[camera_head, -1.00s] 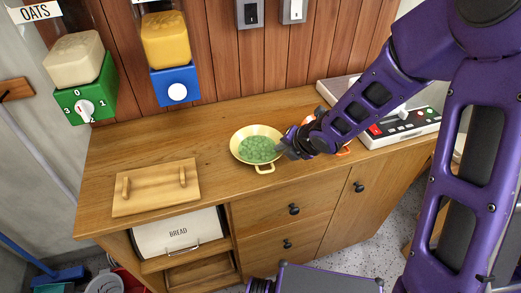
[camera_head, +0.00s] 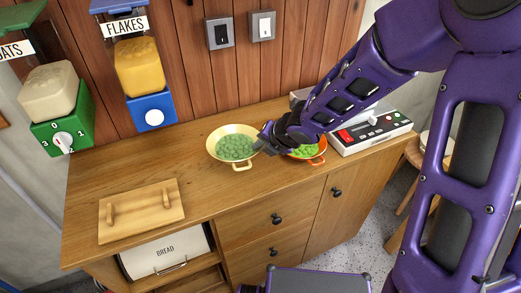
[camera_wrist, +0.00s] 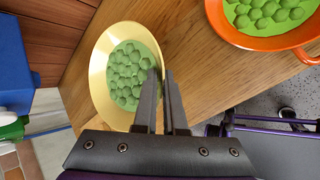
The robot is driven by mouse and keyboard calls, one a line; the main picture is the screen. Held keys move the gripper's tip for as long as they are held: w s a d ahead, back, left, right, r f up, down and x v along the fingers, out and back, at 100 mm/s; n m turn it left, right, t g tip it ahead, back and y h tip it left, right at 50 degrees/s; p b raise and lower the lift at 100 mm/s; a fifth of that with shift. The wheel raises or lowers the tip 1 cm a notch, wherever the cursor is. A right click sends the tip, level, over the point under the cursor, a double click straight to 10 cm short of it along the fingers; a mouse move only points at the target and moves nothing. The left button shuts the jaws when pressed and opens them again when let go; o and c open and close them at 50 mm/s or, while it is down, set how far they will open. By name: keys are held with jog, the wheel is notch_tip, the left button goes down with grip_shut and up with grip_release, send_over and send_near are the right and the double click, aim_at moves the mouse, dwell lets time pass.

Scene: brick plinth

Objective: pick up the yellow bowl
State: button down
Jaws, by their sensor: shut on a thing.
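The yellow bowl (camera_head: 215,152) is on the wooden counter and holds green round pieces. It also shows in the wrist view (camera_wrist: 98,80), with its inside facing the camera. My gripper (camera_head: 263,146) is at the bowl's right side. In the wrist view the two dark fingers (camera_wrist: 164,74) are close together across the bowl's right rim and pinch it. Whether the bowl's base touches the counter is hard to tell.
An orange bowl (camera_head: 318,160) with green pieces stands just right of my gripper, also in the wrist view (camera_wrist: 262,43). A wooden board (camera_head: 142,212) lies left. A control panel (camera_head: 372,132) is behind right. Dispensers (camera_head: 153,112) hang on the wall. Counter between board and bowl is clear.

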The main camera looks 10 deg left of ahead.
jog(key=shift+s+r, duration=0.1)
jog(key=shift+r, duration=0.45)
jog(key=shift+r, duration=0.15)
jog(key=shift+r, duration=0.75)
jog(key=shift+r, duration=0.15)
